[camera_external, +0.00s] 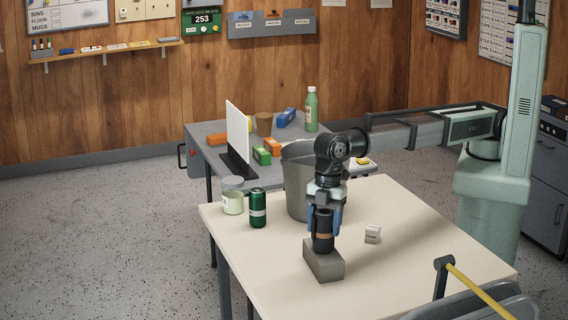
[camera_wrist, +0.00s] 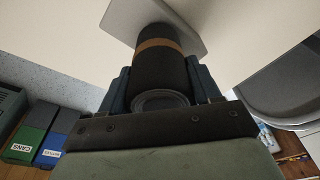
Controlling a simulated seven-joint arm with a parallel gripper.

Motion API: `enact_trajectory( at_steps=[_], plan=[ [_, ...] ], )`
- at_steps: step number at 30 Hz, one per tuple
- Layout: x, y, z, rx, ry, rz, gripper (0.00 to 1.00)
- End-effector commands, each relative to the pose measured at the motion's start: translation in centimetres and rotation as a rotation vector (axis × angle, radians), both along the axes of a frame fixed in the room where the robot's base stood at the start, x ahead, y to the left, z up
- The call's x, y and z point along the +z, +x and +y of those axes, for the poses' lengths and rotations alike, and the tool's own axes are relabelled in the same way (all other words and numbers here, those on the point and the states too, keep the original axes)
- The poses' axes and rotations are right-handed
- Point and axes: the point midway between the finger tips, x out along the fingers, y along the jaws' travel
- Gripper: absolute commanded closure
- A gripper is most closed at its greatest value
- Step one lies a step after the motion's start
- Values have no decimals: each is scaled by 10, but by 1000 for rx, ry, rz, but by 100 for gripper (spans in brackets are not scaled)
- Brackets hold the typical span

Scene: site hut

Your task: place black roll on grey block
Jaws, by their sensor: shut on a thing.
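The black roll (camera_external: 323,230) is a dark cylinder with a tan band, held upright by my gripper (camera_external: 324,212). The gripper points down and its fingers are shut on the roll's sides. The roll also shows in the wrist view (camera_wrist: 160,70) between the fingers (camera_wrist: 160,88). The grey block (camera_external: 324,262) sits on the cream table directly below the roll. In the wrist view the block (camera_wrist: 180,15) shows behind the roll's far end. The roll's lower end appears at the block's top; I cannot tell whether they touch.
A yellow-handled object (camera_external: 480,290) is at front right.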

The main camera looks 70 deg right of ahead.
Motion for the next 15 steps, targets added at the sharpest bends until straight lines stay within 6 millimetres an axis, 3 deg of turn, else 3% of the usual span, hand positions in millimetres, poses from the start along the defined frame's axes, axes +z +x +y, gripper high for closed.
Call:
enact_trajectory(
  at_steps=[3,4,12,15],
  plan=[
    [-3,0,0,0,0,0,72],
    [-3,0,0,0,0,0,37],
    [-3,0,0,0,0,0,12],
    [-3,0,0,0,0,0,12]
  ],
)
